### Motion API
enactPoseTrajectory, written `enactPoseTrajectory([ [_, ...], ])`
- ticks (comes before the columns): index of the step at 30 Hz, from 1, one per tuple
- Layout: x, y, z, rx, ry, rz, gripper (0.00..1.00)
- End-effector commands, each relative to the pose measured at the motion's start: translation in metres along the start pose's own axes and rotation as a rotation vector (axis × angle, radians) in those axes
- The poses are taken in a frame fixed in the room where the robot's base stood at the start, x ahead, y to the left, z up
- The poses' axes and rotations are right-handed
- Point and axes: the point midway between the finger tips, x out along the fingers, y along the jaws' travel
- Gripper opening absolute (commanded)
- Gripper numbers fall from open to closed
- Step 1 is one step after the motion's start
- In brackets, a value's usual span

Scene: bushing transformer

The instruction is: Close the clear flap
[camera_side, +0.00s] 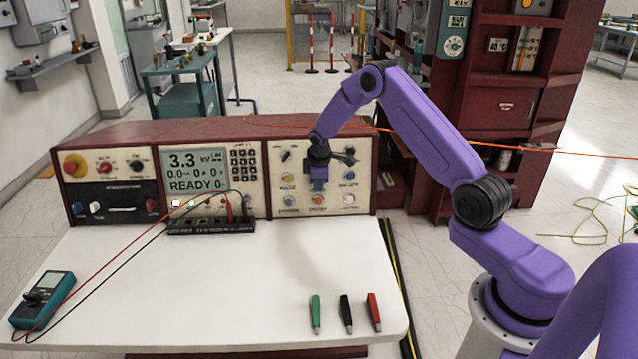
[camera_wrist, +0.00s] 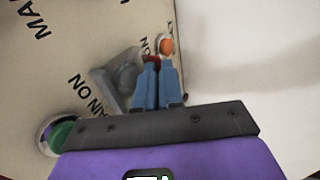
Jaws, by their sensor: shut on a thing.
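The wrist view shows a grey, see-through cover (camera_wrist: 118,76) on the cream panel, which looks like the clear flap. Its right side lies close against my gripper's fingers, and I cannot tell how far it is swung. My gripper (camera_wrist: 158,70) points at the panel, its blue fingers close together on something small that I cannot make out. A dark red part (camera_wrist: 151,60) shows at the left fingertip. In the side view my gripper (camera_side: 319,186) is in front of the right-hand control panel (camera_side: 277,178) and hides its middle. I cannot make out the flap there.
An orange button (camera_wrist: 166,46) is just beyond the fingertips and a green button (camera_wrist: 62,135) is at lower left. The white tabletop (camera_side: 230,290) is mostly clear. A multimeter (camera_side: 44,298), a terminal strip (camera_side: 210,227) with leads, and green, black and red clips (camera_side: 345,312) lie on it.

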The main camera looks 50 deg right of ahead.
Motion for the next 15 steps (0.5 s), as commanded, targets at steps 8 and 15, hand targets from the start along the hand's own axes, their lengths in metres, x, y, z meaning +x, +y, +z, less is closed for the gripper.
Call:
enactPoseTrajectory([
  [8, 0.0268, -0.0278, -0.0001, -0.011, -0.007, -0.047, 0.36],
  [15, 0.0265, -0.0272, 0.0008, -0.010, -0.007, -0.047, 0.36],
])
